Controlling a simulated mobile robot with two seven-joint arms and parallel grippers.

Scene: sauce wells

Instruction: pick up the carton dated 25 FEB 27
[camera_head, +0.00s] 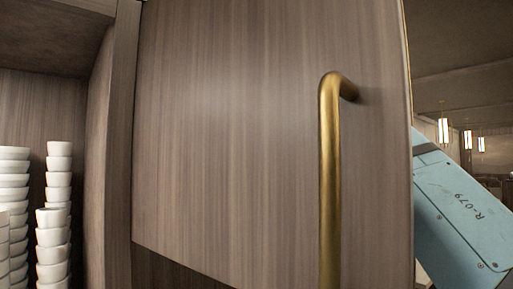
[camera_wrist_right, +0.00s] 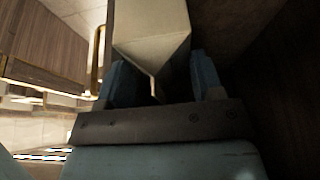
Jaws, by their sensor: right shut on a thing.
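In the right wrist view, a pale cream carton (camera_wrist_right: 150,32) sits between the two blue fingers of my right gripper (camera_wrist_right: 162,76). The gripper is shut on it, with a finger against each side. A folded edge of the carton points toward the palm. No printed date is readable on the faces that show, so I cannot tell which carton it is. The carton and the right gripper are hidden in the head view. My left gripper is in neither view.
A wooden cabinet door (camera_head: 230,130) with a brass handle (camera_head: 330,180) fills the middle of the head view. Stacks of white cups (camera_head: 53,240) stand in a shelf opening at the left. My light-blue right arm shows beyond the door's right edge. A dark surface lies right of the carton.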

